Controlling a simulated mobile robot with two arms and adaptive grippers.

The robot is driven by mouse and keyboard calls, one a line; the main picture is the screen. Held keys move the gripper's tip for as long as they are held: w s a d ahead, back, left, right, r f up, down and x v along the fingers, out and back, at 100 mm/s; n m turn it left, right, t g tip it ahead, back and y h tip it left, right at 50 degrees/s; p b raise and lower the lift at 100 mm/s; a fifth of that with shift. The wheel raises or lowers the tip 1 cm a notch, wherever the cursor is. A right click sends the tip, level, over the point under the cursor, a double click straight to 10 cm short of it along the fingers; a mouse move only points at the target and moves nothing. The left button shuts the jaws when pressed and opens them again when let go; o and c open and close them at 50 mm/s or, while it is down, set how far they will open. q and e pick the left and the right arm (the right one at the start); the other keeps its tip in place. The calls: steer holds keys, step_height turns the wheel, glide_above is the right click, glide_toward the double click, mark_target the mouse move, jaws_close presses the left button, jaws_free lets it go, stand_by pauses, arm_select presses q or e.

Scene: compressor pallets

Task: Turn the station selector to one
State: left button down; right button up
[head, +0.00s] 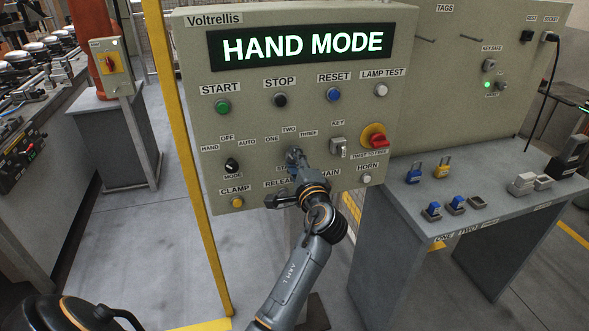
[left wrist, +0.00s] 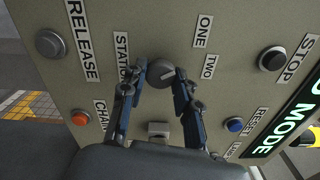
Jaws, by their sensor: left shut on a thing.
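The station selector (left wrist: 160,73) is a dark round knob with a short white pointer line, between the STATION label (left wrist: 122,55) and the ONE (left wrist: 203,30) and TWO (left wrist: 209,66) labels. In the left wrist view its line slants up and right, towards the side of these labels; I cannot tell exactly which position it marks. My left gripper (head: 294,157) is shut on the knob, one finger on each side. In the head view the gripper covers most of the knob, below the ONE, TWO and THREE labels.
The grey panel's display (head: 303,46) reads HAND MODE. Above are the start (head: 223,107), stop (head: 280,100) and reset (head: 333,95) buttons. A yellow post (head: 190,150) stands at left.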

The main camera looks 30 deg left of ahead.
arm_select(q)
steer(key=shift+f+n+b, duration=0.1)
steer(key=shift+n+b, duration=0.75)
steer(key=shift+n, duration=0.35)
steer(key=c, duration=1)
jaws_free()
